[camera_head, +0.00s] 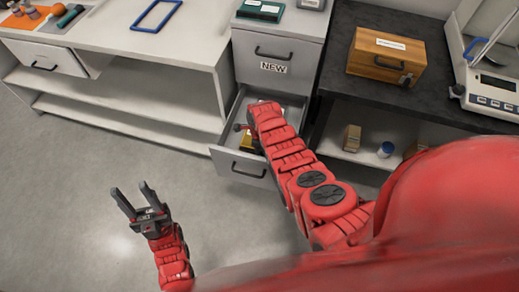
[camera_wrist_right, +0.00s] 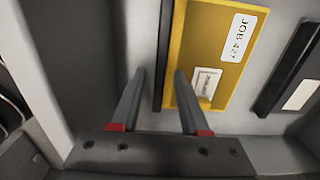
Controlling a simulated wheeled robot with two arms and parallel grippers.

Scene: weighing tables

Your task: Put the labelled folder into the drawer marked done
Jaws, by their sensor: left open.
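A yellow folder (camera_wrist_right: 205,45) with a white label reading JOB 427 lies in the open lower drawer (camera_head: 240,158); a bit of yellow also shows there in the head view (camera_head: 246,143). My right arm reaches into this drawer and hides much of its inside. My right gripper (camera_wrist_right: 160,78) has its fingers apart: one overlaps the folder's near end beside a small white tag, the other is left of the folder. I see no contact. My left gripper (camera_head: 134,195) is open and empty above the floor. No label reading done is visible.
A closed drawer marked NEW (camera_head: 290,68) is above the open one. Dark strips (camera_wrist_right: 290,75) lie beside the folder. A wooden box (camera_head: 386,60) and a scale (camera_head: 492,85) stand on the black table. A white table (camera_head: 120,30) with a partly open drawer (camera_head: 45,60) is left.

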